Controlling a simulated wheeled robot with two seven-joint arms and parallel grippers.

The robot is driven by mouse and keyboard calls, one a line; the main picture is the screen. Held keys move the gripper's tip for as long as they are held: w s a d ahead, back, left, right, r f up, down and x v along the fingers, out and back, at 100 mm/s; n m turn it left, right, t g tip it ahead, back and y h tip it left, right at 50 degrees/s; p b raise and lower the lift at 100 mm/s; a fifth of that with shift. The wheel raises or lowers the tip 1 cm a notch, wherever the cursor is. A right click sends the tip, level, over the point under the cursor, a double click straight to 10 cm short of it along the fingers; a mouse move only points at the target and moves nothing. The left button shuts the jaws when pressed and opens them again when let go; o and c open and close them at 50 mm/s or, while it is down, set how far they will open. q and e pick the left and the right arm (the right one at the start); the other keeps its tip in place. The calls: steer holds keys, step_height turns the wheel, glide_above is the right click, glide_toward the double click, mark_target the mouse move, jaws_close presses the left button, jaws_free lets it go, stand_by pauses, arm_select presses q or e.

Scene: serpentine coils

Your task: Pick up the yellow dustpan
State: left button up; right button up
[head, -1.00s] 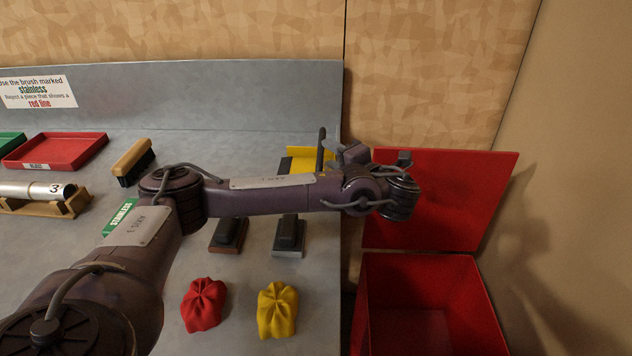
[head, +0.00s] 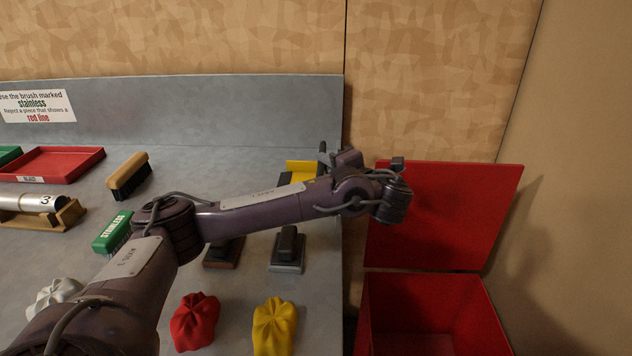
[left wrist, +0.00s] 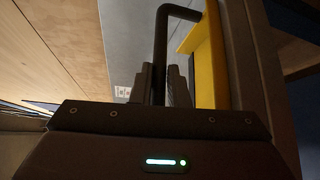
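The yellow dustpan (head: 302,168) lies at the right end of the grey bench in the head view, partly hidden behind my left arm. Its yellow edge (left wrist: 211,60) and its dark bent handle (left wrist: 160,45) show in the left wrist view. My left gripper (left wrist: 162,82) has its two fingers close on either side of the handle, with no clear gap. The pan appears still at bench level. My right gripper is not in view.
A red bin (head: 430,315) with a raised red lid (head: 440,220) stands right of the bench. Red (head: 195,320) and yellow (head: 274,325) cloths lie in front. Brushes (head: 128,175), dark blocks (head: 288,250) and a red tray (head: 62,165) are on the bench. A wall rises behind.

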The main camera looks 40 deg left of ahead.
arm_select(q)
steer(key=shift+r, duration=0.1)
jaws_close()
